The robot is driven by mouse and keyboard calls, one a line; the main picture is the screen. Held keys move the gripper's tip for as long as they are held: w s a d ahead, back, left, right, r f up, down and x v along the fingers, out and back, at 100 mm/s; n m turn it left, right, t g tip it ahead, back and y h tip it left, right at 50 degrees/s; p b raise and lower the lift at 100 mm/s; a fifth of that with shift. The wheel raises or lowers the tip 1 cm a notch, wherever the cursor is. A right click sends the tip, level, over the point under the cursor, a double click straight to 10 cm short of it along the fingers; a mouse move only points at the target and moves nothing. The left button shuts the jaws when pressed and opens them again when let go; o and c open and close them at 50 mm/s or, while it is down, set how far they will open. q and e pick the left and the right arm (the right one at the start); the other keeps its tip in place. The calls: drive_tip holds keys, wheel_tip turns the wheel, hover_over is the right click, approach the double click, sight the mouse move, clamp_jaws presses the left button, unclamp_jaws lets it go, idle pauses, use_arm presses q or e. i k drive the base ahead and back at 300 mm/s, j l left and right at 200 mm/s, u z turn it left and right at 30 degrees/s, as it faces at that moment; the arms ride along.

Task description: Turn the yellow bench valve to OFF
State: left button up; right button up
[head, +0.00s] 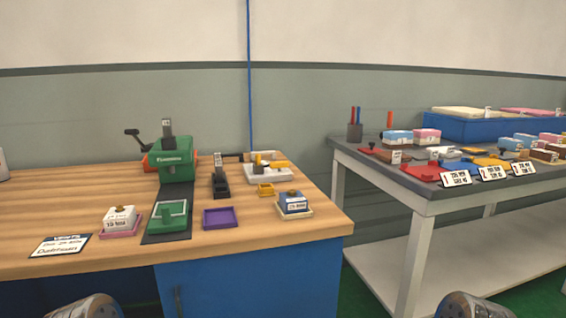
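A small yellow piece (279,164), likely the valve's handle, shows at the back right of the wooden bench (75,197). It lies over a white tray-like base (262,178), beside a small dark and white part. It is too small to read any ON or OFF mark or to tell its exact position. A thin blue line (249,80) runs down the wall and ends behind this spot. My grippers are not in view; only grey rounded parts of my arms show at the bottom edge.
A grey table (352,150) stands right, across a gap.

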sight(277, 165)
drive_tip(key=l+z, duration=0.2)
drive_tip(key=l, duration=0.25)
drive_tip(key=i+l+z, duration=0.15)
drive_tip(key=l, duration=0.25)
drive_tip(key=l+z, duration=0.2)
drive_tip(key=l, duration=0.25)
